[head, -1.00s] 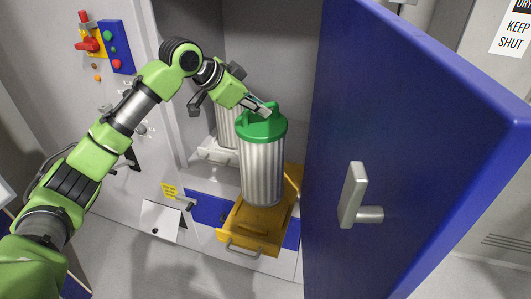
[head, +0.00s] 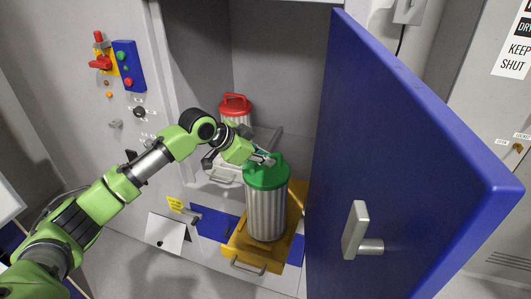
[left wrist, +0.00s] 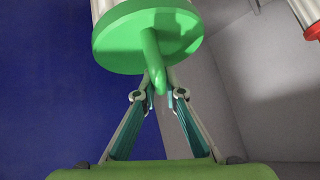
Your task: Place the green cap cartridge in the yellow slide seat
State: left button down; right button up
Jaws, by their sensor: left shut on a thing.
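The green cap cartridge (head: 266,205) is a ribbed silver cylinder with a green lid and handle. It stands upright over the yellow slide seat (head: 237,253), a pulled-out yellow tray with a grey front handle. Its lower end appears at the seat, but I cannot tell whether it touches the bottom. My left gripper (head: 268,160) is shut on the green handle from the left. The left wrist view shows the fingers (left wrist: 157,90) closed around the handle under the green cap (left wrist: 148,35). My right gripper is not in view.
A red cap cartridge (head: 235,107) stands behind on a white slide (head: 222,178). The open blue door (head: 400,150) stands close on the right. A red-handled switch (head: 101,62) and a blue button panel (head: 129,66) are on the left wall.

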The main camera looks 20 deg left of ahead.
pick_arm(q)
jog(key=c, duration=2.4)
grip_release()
jog(key=o, duration=0.3)
jog(key=shift+d, duration=0.1)
jog(key=shift+s, duration=0.1)
jog(key=shift+r, duration=0.1)
jog(key=shift+s+a+r, duration=0.2)
jog(key=shift+a, duration=0.05)
jog(key=b+v, duration=0.3)
jog(key=v, duration=0.8)
